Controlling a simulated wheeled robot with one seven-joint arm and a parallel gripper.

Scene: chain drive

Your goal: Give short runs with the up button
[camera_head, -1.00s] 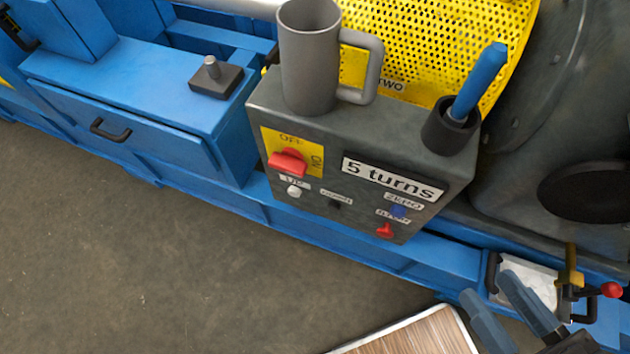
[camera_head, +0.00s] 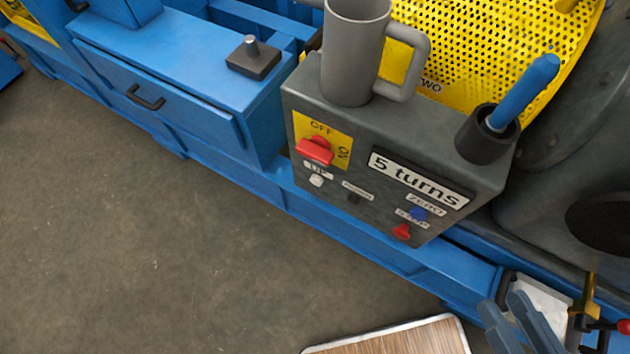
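The control box (camera_head: 365,117) is dark grey and stands on the blue machine frame. On its front face the white up button (camera_head: 317,180) sits at the lower left, under a small label that is hard to read. A red switch (camera_head: 314,151) sits above it on a yellow OFF/ON plate. A dark button (camera_head: 354,199), a blue button (camera_head: 418,214) and a red stop button (camera_head: 402,232) are to the right. A sign (camera_head: 420,180) reads "5 turns". My gripper (camera_head: 505,319) is at the bottom right, well away from the buttons, its fingers apart with nothing visible between them.
A grey mug (camera_head: 354,55) and a black cup (camera_head: 487,137) with a blue handle (camera_head: 523,93) stand on the box. A yellow perforated guard (camera_head: 470,45) is behind. A wood-topped surface (camera_head: 400,340) lies at the bottom. The floor at left is clear.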

